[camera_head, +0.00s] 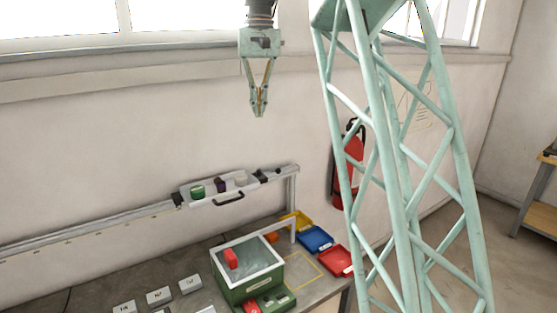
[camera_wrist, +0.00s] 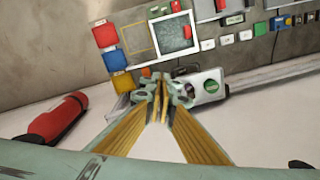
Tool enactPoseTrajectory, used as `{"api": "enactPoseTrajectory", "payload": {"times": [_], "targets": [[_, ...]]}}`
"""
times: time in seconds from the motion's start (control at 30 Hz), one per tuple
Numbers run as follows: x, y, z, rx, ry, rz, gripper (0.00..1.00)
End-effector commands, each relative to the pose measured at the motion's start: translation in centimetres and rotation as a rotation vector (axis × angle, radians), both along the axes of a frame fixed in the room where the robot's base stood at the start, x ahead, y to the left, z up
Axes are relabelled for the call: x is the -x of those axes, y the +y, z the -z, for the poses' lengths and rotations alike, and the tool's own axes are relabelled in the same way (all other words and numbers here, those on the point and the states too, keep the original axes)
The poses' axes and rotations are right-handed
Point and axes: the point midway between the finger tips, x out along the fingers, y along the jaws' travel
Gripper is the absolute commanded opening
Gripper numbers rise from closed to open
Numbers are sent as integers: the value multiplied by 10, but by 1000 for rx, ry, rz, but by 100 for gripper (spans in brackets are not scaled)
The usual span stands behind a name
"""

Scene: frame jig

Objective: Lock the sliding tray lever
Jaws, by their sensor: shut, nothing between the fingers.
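The sliding tray (camera_head: 208,200) is a light grey tray on a wall rail, with a dark front handle (camera_head: 229,198). A green item, a purple item and pale items stand in it. Small dark parts (camera_head: 262,175) sit on the rail at its right end; I cannot tell which is the lever. My gripper (camera_head: 259,114) hangs high above the tray, pointing down, shut and empty, clear of everything. In the wrist view my gripper (camera_wrist: 160,78) has its fingertips together and hides part of the tray (camera_wrist: 216,75), whose green item shows beside them.
Below the rail, a bench holds a green box with a white-framed top (camera_head: 248,289), blue (camera_head: 316,239), red (camera_head: 337,260) and yellow (camera_head: 302,219) bins, and several labelled blocks (camera_head: 158,297). A red extinguisher (camera_head: 345,178) hangs on the wall. The air around my gripper is free.

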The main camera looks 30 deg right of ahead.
Motion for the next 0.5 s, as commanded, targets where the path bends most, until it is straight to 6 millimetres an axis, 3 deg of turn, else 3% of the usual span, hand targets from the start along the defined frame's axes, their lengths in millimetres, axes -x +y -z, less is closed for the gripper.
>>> {"api": "enactPoseTrajectory", "payload": {"times": [0.5], "targets": [[-74, -44, 31, -17, 63, 52, 0]]}}
